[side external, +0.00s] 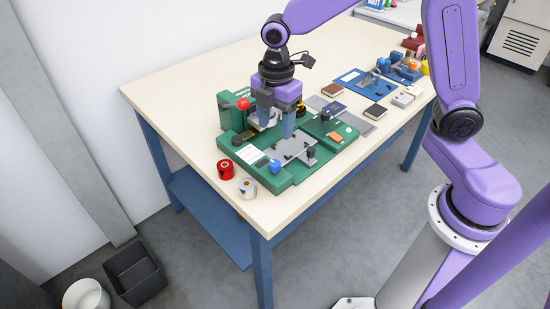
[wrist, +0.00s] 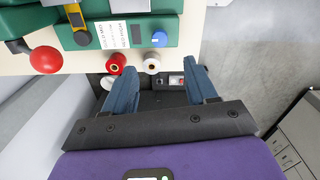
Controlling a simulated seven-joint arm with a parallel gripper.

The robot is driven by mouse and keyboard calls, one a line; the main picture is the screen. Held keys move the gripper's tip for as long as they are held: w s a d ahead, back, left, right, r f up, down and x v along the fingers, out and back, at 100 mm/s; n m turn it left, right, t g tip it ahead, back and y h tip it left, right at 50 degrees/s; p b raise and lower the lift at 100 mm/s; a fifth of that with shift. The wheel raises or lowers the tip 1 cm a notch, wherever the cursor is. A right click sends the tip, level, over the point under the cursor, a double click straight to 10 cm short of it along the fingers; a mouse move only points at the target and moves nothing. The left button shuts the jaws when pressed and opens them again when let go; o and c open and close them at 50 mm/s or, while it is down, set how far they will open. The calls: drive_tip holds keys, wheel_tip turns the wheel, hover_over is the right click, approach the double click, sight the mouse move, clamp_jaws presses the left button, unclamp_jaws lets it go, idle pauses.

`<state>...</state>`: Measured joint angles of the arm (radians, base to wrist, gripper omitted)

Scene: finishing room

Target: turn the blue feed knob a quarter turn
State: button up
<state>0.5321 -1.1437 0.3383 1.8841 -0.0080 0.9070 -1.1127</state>
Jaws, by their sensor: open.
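In the wrist view the blue knob (wrist: 160,39) shows near the top, beyond my fingertips. My gripper (side external: 277,126) is over the middle of the machine, behind the knob in the side view and apart from it. In the wrist view my gripper (wrist: 162,67) has its two blue-grey fingers spread with nothing held between them. The knob is in plain sight in both views.
A red ball handle (side external: 243,104) stands on the machine's back left. A red spool (side external: 225,169) and a white spool (side external: 247,188) stand by the table's front edge. Blue equipment (side external: 400,68), dark blocks and small parts lie to the right. The table's back left is clear.

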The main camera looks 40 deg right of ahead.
sight(275, 163)
wheel_tip(275, 163, down, 12)
drive_tip(key=shift+r, duration=0.2)
idle(0.4)
drive_tip(key=c, duration=1.1)
drive_tip(key=shift+o, duration=0.2)
drive_tip(key=shift+m, duration=0.3)
